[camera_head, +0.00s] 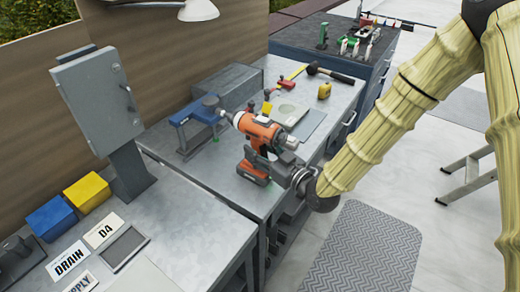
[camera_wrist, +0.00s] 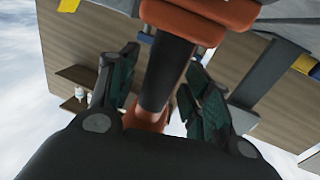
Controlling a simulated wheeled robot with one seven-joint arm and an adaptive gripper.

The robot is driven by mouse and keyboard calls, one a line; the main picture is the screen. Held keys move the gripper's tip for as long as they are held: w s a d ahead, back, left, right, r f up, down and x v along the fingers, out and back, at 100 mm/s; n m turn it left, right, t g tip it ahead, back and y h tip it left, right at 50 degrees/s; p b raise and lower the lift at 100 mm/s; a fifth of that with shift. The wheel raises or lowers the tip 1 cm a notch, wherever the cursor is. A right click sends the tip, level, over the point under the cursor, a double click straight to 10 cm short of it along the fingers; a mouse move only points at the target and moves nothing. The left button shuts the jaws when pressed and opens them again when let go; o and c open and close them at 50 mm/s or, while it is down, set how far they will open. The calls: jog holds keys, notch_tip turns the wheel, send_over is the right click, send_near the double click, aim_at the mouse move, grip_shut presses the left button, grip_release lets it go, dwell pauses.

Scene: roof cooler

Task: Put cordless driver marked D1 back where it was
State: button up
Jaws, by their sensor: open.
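An orange and black cordless driver (camera_head: 258,131) is upright over the front part of the middle metal bench, its orange-trimmed battery foot (camera_head: 254,172) at the bottom. No D1 mark is legible. My gripper (camera_head: 268,158) comes in from the right at its handle. In the wrist view the dark handle (camera_wrist: 166,72) runs between the two green-padded fingers of my gripper (camera_wrist: 165,95), which are apart, with gaps showing on both sides. The foot appears to rest on the bench. A grey mat (camera_head: 312,121) lies on the bench behind the driver.
A blue vise-like tool (camera_head: 195,115) stands left of the driver. A hammer (camera_head: 330,73), a yellow item (camera_head: 324,90) and a red item (camera_head: 286,85) lie behind. A grey box on a post (camera_head: 98,98) stands left. Bare bench (camera_head: 190,208) lies front left.

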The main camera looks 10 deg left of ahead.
jog(key=shift+r, duration=0.2)
jog(key=b+v, duration=0.2)
jog(key=v, duration=1)
jog(key=s+d+f+m+g+h, duration=0.1)
jog(key=s+d+f+m+h, duration=0.2)
jog(key=f, duration=0.6)
jog(key=s+d+f+m+g+h, duration=0.1)
jog(key=s+d+f+g+h, duration=0.15)
jog(key=d+f, duration=0.45)
jog(key=s+d+f+m+h, duration=0.2)
jog(key=s+f+m+h, duration=0.15)
jog(key=f, duration=0.65)
jog(key=s+d+f+m+g+h, duration=0.2)
jog(key=s+d+f, duration=0.4)
jog(key=s, duration=0.3)
jog(key=s+d+f+m+g+h, duration=0.2)
jog(key=s+d+f+g, duration=0.3)
jog(key=s, duration=0.5)
jog(key=shift+d+f+h, duration=0.85)
jog(key=shift+d+h, duration=0.05)
jog(key=shift+d, duration=0.35)
jog(key=shift+s, duration=0.1)
